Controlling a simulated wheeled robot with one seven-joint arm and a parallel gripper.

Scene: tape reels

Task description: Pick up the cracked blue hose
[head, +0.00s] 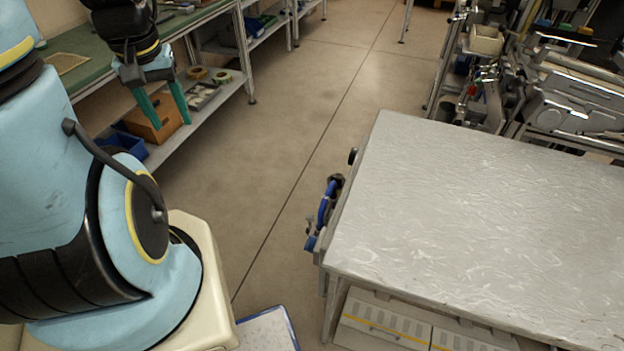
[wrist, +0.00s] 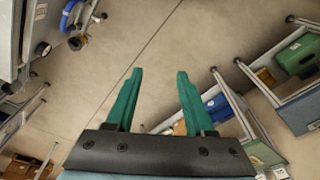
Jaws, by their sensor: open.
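A blue hose (head: 324,207) hangs at the left side of the metal-topped table, beside dark and metal fittings. The hose also shows at the top left of the wrist view (wrist: 67,14). It is too small to make out a crack. My gripper (head: 173,124) has two green fingers and is open and empty. In the head view it hangs at the upper left, well apart from the hose, with floor between them. In the wrist view the fingers (wrist: 160,72) point over bare floor, and the hose lies up and left of them.
The metal-topped table (head: 480,230) fills the right. A green-topped bench (head: 100,72) with a lower shelf holding tape reels (head: 222,77) and a wooden box (head: 153,117) stands at the left. Machinery (head: 575,100) stands at the back right. The floor (head: 270,130) between is clear.

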